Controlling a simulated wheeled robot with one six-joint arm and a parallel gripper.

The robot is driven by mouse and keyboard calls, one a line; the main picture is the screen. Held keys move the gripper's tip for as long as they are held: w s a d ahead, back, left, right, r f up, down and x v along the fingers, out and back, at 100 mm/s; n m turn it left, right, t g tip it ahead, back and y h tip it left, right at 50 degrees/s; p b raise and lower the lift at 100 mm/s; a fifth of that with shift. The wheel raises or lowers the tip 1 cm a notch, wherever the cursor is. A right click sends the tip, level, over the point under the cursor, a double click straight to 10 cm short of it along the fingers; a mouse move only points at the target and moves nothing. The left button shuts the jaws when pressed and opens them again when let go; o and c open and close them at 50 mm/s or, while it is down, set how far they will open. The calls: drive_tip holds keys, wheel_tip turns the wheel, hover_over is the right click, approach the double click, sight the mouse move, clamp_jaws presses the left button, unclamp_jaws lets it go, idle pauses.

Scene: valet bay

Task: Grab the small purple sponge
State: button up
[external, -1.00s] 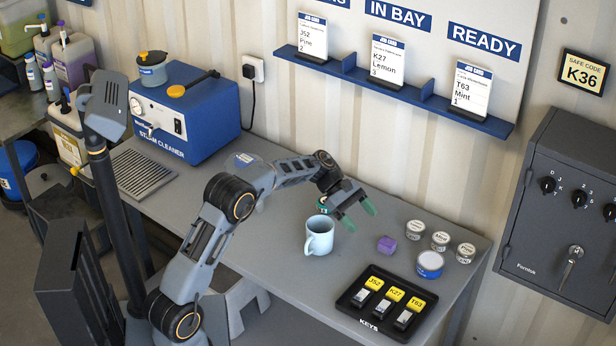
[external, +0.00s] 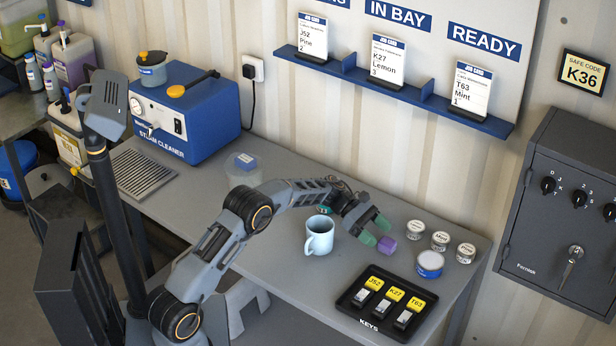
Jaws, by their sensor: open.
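The small purple sponge (external: 387,245) lies on the grey workbench, right of the pale blue mug and left of the small tins. My gripper (external: 376,230) is low over the bench, just behind and left of the sponge. Its green-tipped fingers are apart, and one fingertip is beside the sponge's left edge. I cannot tell whether it touches the sponge. Nothing is visibly held between the fingers.
The pale blue mug (external: 319,236) stands close to the left of my gripper. Several small round tins (external: 440,240) and a blue-sided tin (external: 429,264) stand to the right. The black key tray (external: 346,301) lies in front. A clear tub (external: 242,168) stands behind my arm.

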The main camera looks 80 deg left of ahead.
sight(390, 243)
drive_tip(key=shift+p+x, duration=0.6)
drive_tip(key=shift+x, duration=2.05)
drive_tip(key=shift+r, duration=0.15)
drive_tip(key=c, duration=1)
